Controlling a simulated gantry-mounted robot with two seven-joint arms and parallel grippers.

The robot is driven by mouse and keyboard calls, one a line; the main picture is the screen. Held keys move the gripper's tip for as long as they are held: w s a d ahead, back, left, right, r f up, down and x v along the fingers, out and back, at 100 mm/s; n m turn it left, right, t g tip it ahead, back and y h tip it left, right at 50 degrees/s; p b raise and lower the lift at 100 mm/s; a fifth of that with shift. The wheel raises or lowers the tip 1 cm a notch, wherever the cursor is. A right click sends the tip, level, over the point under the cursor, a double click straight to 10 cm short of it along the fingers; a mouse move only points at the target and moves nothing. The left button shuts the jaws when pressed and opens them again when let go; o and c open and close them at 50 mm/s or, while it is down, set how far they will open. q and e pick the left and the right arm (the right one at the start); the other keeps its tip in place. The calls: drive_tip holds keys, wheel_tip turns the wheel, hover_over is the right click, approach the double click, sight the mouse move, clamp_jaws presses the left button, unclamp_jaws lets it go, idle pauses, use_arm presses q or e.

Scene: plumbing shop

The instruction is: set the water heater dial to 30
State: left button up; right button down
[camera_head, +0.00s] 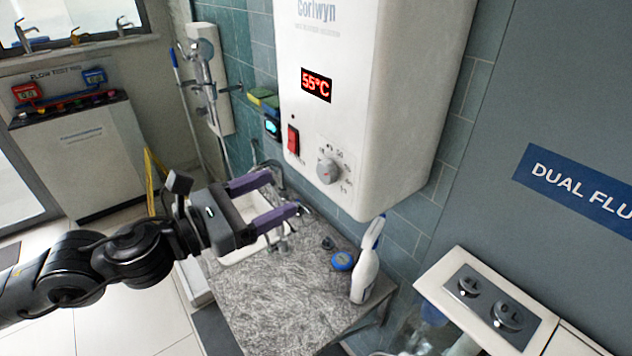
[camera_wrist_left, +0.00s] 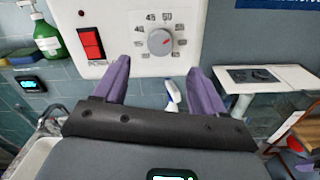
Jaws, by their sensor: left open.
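The white water heater (camera_head: 375,100) hangs on the tiled wall, and its red display (camera_head: 316,85) reads 55°C. Its round grey dial (camera_head: 327,171) sits low on the front panel, right of a red power switch (camera_head: 293,139). In the left wrist view the dial (camera_wrist_left: 160,42) has a red mark on its right part, with 45 and 50 printed above it. My left gripper (camera_head: 284,194) is open and empty, below and left of the dial, apart from it. In the left wrist view its purple fingers (camera_wrist_left: 158,70) stand either side below the dial. My right gripper is not in view.
Below the heater is a grey stone counter (camera_head: 265,300) with a white spray bottle (camera_head: 366,270), a blue round item (camera_head: 342,261) and a sink (camera_head: 245,245). A flush-plate display (camera_head: 490,300) stands at right. The space between gripper and dial looks clear.

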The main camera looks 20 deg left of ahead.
sight(323, 172)
use_arm(q)
drive_tip(key=p+x, duration=0.2)
drive_tip(key=x, duration=0.7)
drive_tip(key=shift+w+r, duration=0.1)
drive_tip(key=shift+w+d, duration=0.35)
drive_tip(key=shift+w, duration=0.15)
drive_tip(key=c, duration=1)
drive_tip(key=shift+c, duration=0.2)
